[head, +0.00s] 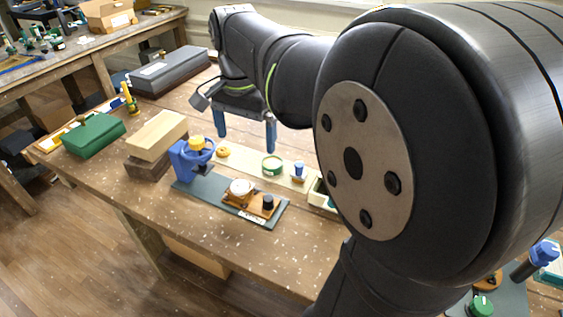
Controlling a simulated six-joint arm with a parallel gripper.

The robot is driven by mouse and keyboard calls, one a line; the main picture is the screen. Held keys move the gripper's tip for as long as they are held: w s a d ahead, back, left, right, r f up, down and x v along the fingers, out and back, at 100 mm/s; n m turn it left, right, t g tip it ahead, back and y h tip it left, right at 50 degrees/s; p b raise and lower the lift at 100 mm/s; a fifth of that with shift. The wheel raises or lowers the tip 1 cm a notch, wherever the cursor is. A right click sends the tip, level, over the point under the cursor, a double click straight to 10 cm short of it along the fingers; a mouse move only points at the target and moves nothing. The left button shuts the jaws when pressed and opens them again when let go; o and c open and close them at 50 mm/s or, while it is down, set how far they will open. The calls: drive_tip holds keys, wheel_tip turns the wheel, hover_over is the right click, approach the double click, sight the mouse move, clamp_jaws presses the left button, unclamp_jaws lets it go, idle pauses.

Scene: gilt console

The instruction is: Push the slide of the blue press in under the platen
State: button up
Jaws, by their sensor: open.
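The blue press (181,163) stands on a dark grey-green base plate (211,190) on the wooden table, with a yellow knob (197,143) on top. Its platen appears as a dark part (203,169) under the blue head. The orange-brown slide (254,207) lies on the plate to the right of the press, out from under the platen. It carries a white round piece (241,187) and a black knob (268,202). My gripper (246,131) is open and empty, its blue fingers pointing down behind and above the press and slide, apart from both.
A pale board (236,163) with a green ring (271,165) and a small blue-topped piece (298,169) lies behind the slide. Wooden blocks (157,133), a green box (94,135) and a grey case (168,72) stand left and back. My arm hides the right side.

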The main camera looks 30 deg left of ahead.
sight(268, 198)
drive_tip(key=shift+d+r, duration=0.1)
drive_tip(key=shift+d, duration=0.3)
drive_tip(key=c, duration=0.3)
drive_tip(key=d, duration=0.1)
drive_tip(key=d+m, duration=0.2)
drive_tip(key=shift+s+d+r, duration=0.25)
drive_tip(key=shift+d+r, duration=0.05)
drive_tip(key=c, duration=0.8)
drive_tip(key=shift+o, duration=0.2)
drive_tip(key=shift+m, duration=0.5)
drive_tip(key=f, duration=1.7)
drive_tip(key=shift+d+f, duration=0.2)
drive_tip(key=shift+d, duration=0.15)
clamp_jaws()
